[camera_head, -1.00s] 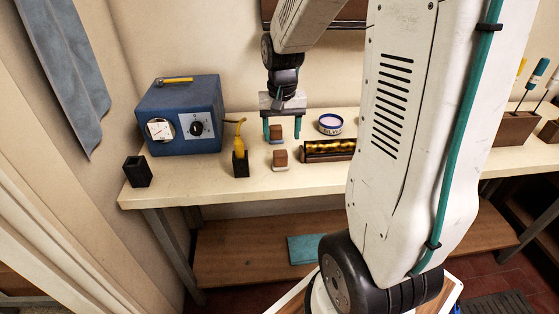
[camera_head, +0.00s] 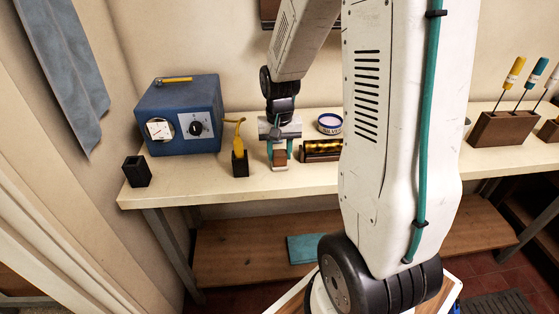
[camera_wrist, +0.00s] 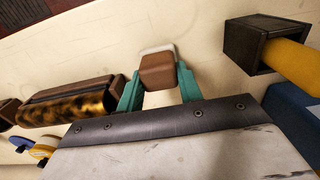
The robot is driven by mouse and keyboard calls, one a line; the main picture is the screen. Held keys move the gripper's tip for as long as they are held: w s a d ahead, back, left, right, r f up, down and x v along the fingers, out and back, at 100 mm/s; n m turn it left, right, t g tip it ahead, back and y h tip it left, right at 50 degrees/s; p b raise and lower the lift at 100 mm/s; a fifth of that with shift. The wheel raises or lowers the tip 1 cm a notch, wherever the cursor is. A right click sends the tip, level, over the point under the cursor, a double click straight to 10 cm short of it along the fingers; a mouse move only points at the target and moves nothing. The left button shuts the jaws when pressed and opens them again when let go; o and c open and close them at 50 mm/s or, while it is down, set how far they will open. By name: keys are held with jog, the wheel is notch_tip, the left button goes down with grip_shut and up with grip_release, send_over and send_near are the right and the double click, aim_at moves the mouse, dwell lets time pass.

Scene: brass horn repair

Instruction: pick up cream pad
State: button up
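The cream pad, a small brown block with a pale cream layer beneath it, is on the bench in the head view (camera_head: 280,160) and also shows in the wrist view (camera_wrist: 158,70). My gripper (camera_head: 280,152) is over it with its two teal fingers pointing down. In the wrist view, the fingers (camera_wrist: 160,82) lie one on each side of the brown block, close against it, with no clear gap. The pad appears to be still at bench level. The gripper hides the spot just behind the pad.
A dark holder with a yellow tool (camera_head: 240,163) stands left of the pad, and a tortoiseshell-patterned roll in a wooden cradle (camera_head: 322,148) lies to the right. A round tin (camera_head: 330,123) is behind. A blue box (camera_head: 182,115) stands further left. The bench front is clear.

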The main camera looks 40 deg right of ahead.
aim_at(279, 151)
jog(key=shift+r, duration=0.1)
jog(key=shift+r, duration=0.55)
notch_tip(279, 151, up, 2)
jog(key=shift+r, duration=0.15)
jog(key=s+d, duration=0.1)
jog(key=s, duration=0.4)
jog(key=s+d+r, duration=0.1)
jog(key=s, duration=0.4)
jog(key=s+d, duration=0.1)
jog(key=s, duration=0.4)
jog(key=shift+s+r, duration=0.2)
jog(key=shift+s, duration=0.2)
